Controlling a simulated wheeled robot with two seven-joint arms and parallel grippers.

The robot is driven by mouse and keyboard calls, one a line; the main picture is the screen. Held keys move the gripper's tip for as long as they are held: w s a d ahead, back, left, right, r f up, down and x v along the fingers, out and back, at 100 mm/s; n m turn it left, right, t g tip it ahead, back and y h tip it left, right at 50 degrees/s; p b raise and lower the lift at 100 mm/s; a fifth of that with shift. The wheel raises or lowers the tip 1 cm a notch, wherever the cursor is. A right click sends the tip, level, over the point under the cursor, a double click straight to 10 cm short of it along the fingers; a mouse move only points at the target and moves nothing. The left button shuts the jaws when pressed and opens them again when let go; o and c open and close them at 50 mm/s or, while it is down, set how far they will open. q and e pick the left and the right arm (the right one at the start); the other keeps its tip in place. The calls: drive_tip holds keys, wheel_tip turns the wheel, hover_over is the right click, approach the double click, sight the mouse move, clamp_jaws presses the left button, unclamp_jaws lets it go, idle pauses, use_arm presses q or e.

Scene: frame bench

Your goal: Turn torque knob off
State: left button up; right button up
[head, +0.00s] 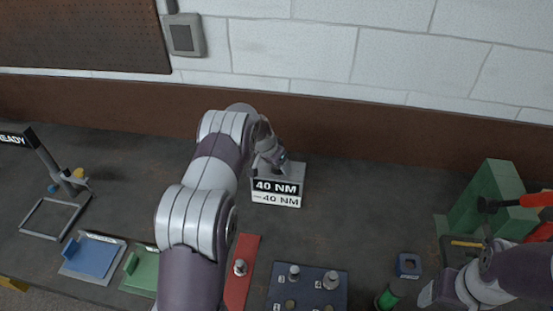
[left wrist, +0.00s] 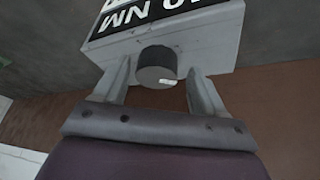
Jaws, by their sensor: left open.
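The torque box (head: 292,172) is a grey block on the bench with a black "40 NM" label (head: 276,187) and a white "40 NM" label below it. In the left wrist view the torque knob (left wrist: 156,64) is a short dark cylinder with a white mark (left wrist: 166,81) on its rim, standing out from the box (left wrist: 205,55). My left gripper (head: 272,158) is at the back of the box in the head view. In the left wrist view its open fingers (left wrist: 160,88) flank the knob with gaps on both sides. In the head view the knob is hidden.
My right gripper (head: 430,294) is low at the right, its jaws unclear, near a green cylinder (head: 390,295) and a blue block (head: 408,265). A green stand (head: 490,196) and red-handled tool (head: 536,200) are close by. A dark peg board (head: 305,290) lies in front.

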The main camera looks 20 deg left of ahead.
use_arm(q)
drive_tip(key=shift+s+d+r, duration=0.1)
drive_tip(key=shift+s+d, duration=0.05)
drive_tip(key=shift+d, duration=0.15)
drive_tip(key=shift+a, duration=0.2)
drive_tip(key=c, duration=1.1)
drive_tip(key=shift+o, duration=0.2)
use_arm(e)
drive_tip(key=shift+s+d, duration=0.15)
drive_tip(key=shift+d, duration=0.05)
